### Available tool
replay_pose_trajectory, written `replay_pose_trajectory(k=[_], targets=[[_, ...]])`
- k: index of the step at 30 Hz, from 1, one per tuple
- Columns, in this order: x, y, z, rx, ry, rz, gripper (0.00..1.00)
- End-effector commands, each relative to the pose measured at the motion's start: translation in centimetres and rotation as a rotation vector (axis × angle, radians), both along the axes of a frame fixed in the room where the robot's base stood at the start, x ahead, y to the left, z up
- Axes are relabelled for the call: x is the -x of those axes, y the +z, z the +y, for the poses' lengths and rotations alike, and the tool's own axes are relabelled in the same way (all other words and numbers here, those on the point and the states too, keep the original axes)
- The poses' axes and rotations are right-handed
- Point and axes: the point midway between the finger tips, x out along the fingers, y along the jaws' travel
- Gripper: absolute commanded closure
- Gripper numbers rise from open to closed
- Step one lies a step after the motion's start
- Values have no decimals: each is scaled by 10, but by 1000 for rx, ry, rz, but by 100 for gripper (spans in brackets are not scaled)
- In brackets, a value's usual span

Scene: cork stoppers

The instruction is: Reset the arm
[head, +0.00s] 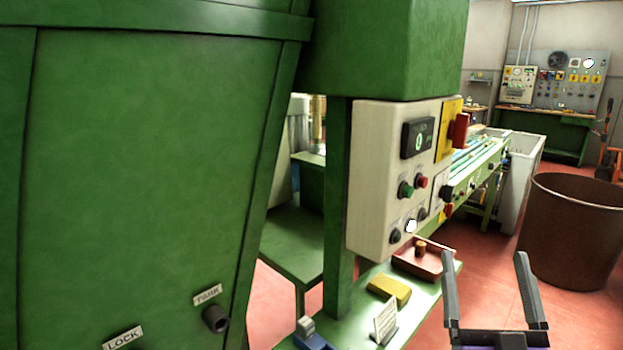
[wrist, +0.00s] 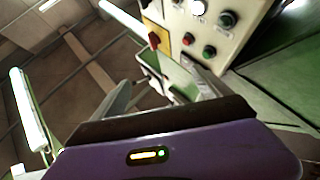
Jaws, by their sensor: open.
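My gripper (head: 487,300) is at the lower right of the head view. Its two fingers stand up, wide apart, with nothing between them. It is in front of and to the right of a small green shelf. In the wrist view the purple gripper body (wrist: 180,158) fills the bottom. That view looks up past it to the ceiling and a control panel, which appears tilted.
A white control panel (head: 376,180) with buttons and a red switch hangs on the green machine (head: 140,150). The green shelf (head: 345,320) holds a reddish tray (head: 408,262) with a cork-coloured piece, a yellow block (head: 390,289) and a small card. A brown bin (head: 570,240) stands right.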

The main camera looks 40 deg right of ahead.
Motion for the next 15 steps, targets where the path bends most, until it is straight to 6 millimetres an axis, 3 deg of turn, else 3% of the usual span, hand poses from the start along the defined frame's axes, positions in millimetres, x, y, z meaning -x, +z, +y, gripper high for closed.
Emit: replay_pose_trajectory(k=[3,8,15], targets=[[-12,-45,40,-140,105,102,13],[-11,-99,97,-287,243,257,13],[24,-163,182,-445,472,522,13]])
